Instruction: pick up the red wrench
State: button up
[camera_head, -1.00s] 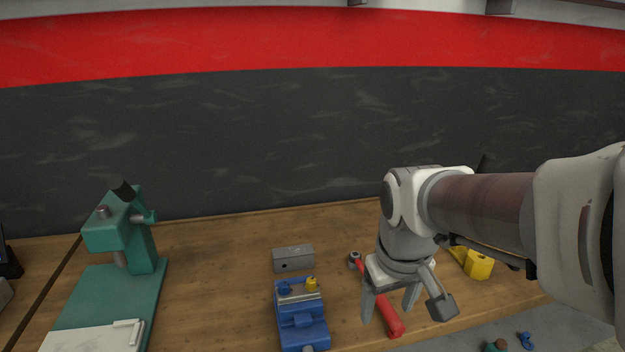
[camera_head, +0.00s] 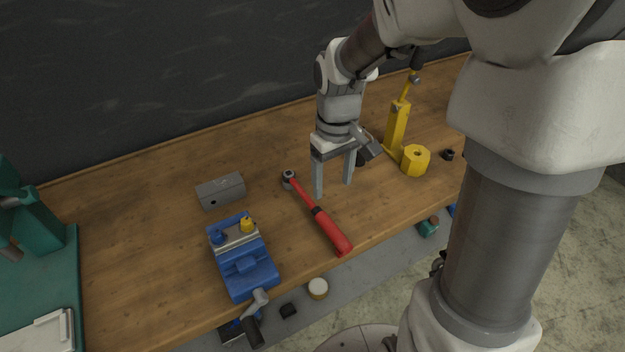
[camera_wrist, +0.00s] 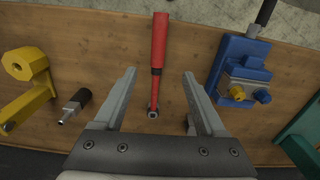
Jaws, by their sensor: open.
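The red wrench (camera_head: 324,222) lies flat on the wooden bench, with its red handle toward the front edge and its metal head toward the back. It also shows in the wrist view (camera_wrist: 159,50), its head lying between the lines of my fingers. My gripper (camera_head: 334,190) is open and empty, pointing down, just right of and behind the wrench in the head view. In the wrist view my open fingers (camera_wrist: 160,75) stand on either side of the wrench's lower part. The fingers do not appear to touch it; their exact height above the bench is hard to tell.
A blue vise (camera_head: 243,262) stands left of the wrench, with a grey metal block (camera_head: 220,191) behind it. A yellow tool (camera_head: 397,128) and yellow nut-shaped piece (camera_head: 415,160) stand right of my gripper. A green press (camera_head: 40,225) is at far left. Bare bench lies between.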

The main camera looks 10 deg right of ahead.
aim_at(332, 226)
notch_tip(332, 226, down, 12)
jog(key=shift+s+r+b, duration=0.1)
jog(key=shift+r+b, duration=0.15)
jog(key=shift+b, duration=0.05)
jog(key=shift+s+d+f, duration=0.1)
jog(key=shift+f, duration=1.2)
jog(key=shift+d+f, duration=0.1)
jog(key=shift+f, duration=1.2)
grip_shut()
